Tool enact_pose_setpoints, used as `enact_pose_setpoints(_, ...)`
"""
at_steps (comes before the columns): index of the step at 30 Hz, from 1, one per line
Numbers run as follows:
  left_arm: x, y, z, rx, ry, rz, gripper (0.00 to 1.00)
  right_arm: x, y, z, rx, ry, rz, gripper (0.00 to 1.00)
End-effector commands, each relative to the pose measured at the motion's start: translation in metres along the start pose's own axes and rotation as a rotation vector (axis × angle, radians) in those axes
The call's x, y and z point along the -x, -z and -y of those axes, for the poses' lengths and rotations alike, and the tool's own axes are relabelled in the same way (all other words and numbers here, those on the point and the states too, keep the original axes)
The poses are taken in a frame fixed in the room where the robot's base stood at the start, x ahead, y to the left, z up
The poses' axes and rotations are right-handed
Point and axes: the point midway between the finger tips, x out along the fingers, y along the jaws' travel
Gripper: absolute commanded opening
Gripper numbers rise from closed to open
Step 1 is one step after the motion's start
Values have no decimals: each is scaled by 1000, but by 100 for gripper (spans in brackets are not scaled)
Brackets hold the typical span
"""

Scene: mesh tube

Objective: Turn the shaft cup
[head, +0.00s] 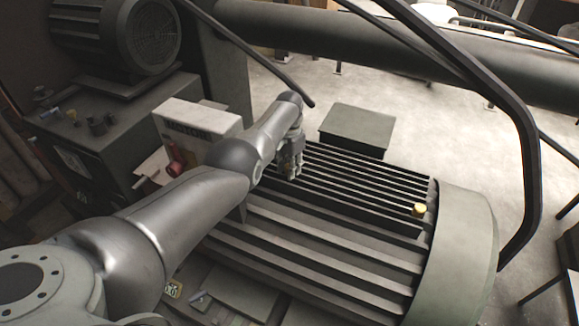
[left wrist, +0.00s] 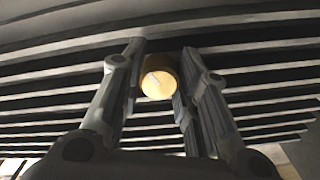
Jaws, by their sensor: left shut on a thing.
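My left gripper (head: 290,172) reaches down onto the left part of a ribbed grey motor housing (head: 330,215). In the head view the gripper hides this cup. A second small yellow cup (head: 419,210) stands on the right end of the housing, apart from the gripper. My right gripper is not in view.
A dark box (head: 357,128) stands behind the housing. A white box with lettering (head: 197,130) and a red part (head: 176,165) are left of my arm. A bent dark rail (head: 530,140) arches over the right side, and a thick pipe (head: 320,35) crosses the back.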

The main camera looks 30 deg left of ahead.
Motion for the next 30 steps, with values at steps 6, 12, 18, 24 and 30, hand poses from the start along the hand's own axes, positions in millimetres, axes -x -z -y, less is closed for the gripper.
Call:
enact_pose_setpoints(6, 0, 0, 1, -204, 1, 1, 5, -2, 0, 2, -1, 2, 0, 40)
enact_pose_setpoints(12, -1, 0, 2, -394, 1, 1, 5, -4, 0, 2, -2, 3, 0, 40)
enact_pose_setpoints(18, -1, 0, 2, -584, 1, 0, 5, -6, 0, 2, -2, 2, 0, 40)
enact_pose_setpoints(24, -1, 1, 2, -774, 0, 0, 5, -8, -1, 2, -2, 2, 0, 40)
enact_pose_setpoints(30, -1, 1, 3, -964, 0, 0, 5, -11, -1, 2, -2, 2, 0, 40)
